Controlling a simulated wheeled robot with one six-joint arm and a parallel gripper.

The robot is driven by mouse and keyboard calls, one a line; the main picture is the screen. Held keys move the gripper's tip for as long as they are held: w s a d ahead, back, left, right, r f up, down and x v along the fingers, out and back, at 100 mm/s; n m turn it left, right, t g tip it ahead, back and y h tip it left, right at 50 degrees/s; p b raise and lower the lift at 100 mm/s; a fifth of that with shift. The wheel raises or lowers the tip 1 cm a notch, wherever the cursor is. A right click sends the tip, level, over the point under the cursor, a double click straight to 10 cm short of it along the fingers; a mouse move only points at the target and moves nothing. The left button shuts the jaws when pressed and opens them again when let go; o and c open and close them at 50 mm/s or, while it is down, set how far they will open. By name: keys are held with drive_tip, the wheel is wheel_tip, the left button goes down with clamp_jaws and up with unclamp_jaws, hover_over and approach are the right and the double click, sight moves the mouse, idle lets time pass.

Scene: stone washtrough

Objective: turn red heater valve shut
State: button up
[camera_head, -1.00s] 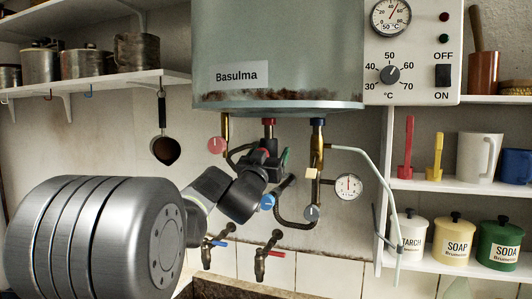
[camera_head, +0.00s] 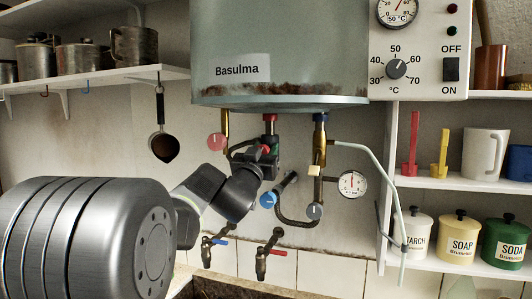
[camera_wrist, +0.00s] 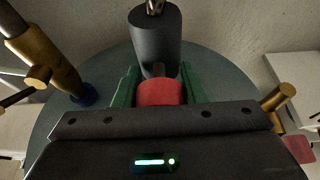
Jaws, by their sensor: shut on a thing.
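The red valve handle (camera_wrist: 160,92) sits between the green fingers of my gripper (camera_wrist: 160,88) in the wrist view. The fingers are shut on its sides. A dark cylindrical valve body (camera_wrist: 155,38) stands just beyond it. In the head view my gripper (camera_head: 267,152) is at the pipe below the heater's red collar (camera_head: 270,117), and a little of the red handle (camera_head: 265,149) shows there. My gripper and wrist hide most of the handle and valve, so its exact angle is hard to tell.
The heater tank (camera_head: 270,50) hangs just above. A red disc (camera_head: 217,142) is left of my gripper. A blue knob (camera_head: 268,200), grey knob (camera_head: 315,211) and gauge (camera_head: 352,184) sit close by. Two taps (camera_head: 261,262) are below; shelves flank both sides.

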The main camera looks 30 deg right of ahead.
drive_tip(key=shift+s+r, duration=0.1)
drive_tip(key=shift+r, duration=0.3)
idle(0.5)
drive_tip(key=o, duration=0.8)
drive_tip(key=shift+a, duration=0.15)
drive_tip(key=shift+o, duration=0.9)
drive_tip(key=shift+s+a+r, duration=0.15)
drive_tip(key=shift+s+a, duration=0.1)
drive_tip(key=shift+a, duration=0.05)
drive_tip(key=shift+w+d+f, duration=0.2)
drive_tip(key=shift+f, duration=0.3)
drive_tip(key=shift+s+a+f, duration=0.2)
drive_tip(key=shift+a, duration=0.05)
drive_tip(key=b+v, duration=0.2)
drive_tip(key=v, duration=1.1)
drive_tip(key=shift+s+r+b, duration=0.2)
drive_tip(key=shift+r+b, duration=0.1)
drive_tip(key=shift+b, duration=0.05)
drive_tip(key=shift+a, duration=0.1)
